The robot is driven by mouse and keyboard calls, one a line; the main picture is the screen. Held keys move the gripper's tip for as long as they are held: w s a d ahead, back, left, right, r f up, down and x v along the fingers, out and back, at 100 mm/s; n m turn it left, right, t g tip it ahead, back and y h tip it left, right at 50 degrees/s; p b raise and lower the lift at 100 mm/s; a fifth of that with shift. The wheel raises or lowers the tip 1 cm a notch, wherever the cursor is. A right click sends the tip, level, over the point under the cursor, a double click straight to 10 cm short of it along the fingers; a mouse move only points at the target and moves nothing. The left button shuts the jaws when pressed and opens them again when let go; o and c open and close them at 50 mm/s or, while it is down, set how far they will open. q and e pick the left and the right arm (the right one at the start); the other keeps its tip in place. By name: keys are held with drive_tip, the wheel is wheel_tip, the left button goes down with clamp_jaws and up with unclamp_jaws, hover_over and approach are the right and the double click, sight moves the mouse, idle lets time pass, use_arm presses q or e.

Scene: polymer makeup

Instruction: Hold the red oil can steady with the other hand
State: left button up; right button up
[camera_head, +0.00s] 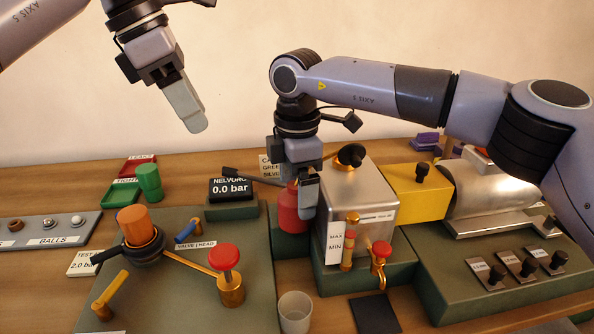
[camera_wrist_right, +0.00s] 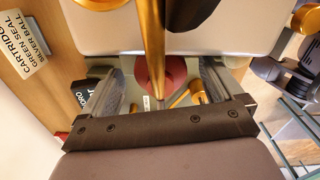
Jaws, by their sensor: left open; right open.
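The red oil can (camera_head: 288,212) stands on a green block left of the metal box, partly hidden by my right gripper (camera_head: 307,195). The right gripper is pointed down at the can's right side. In the right wrist view, the red can body (camera_wrist_right: 153,78) shows between the two open fingers, with a gold rod crossing in front of it. I cannot tell whether the fingers touch the can. My left gripper (camera_head: 190,112) hangs in the air at upper left, well away from the can, with nothing seen in it.
The silver metal box (camera_head: 362,205) stands close on the right, with gold taps in front. A display reading 0.0 bar (camera_head: 232,188) is left of the can. A clear cup (camera_head: 295,312) stands in front. An orange cylinder (camera_head: 136,225) and a red-knobbed valve (camera_head: 224,258) stand on the left panel.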

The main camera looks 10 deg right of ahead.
drive_tip(key=shift+f, duration=0.15)
drive_tip(key=c, duration=1.3)
drive_tip(key=shift+w+a+p, duration=0.2)
drive_tip(key=shift+w+p, duration=0.7)
drive_tip(key=shift+w, duration=0.3)
drive_tip(key=shift+w, duration=0.25)
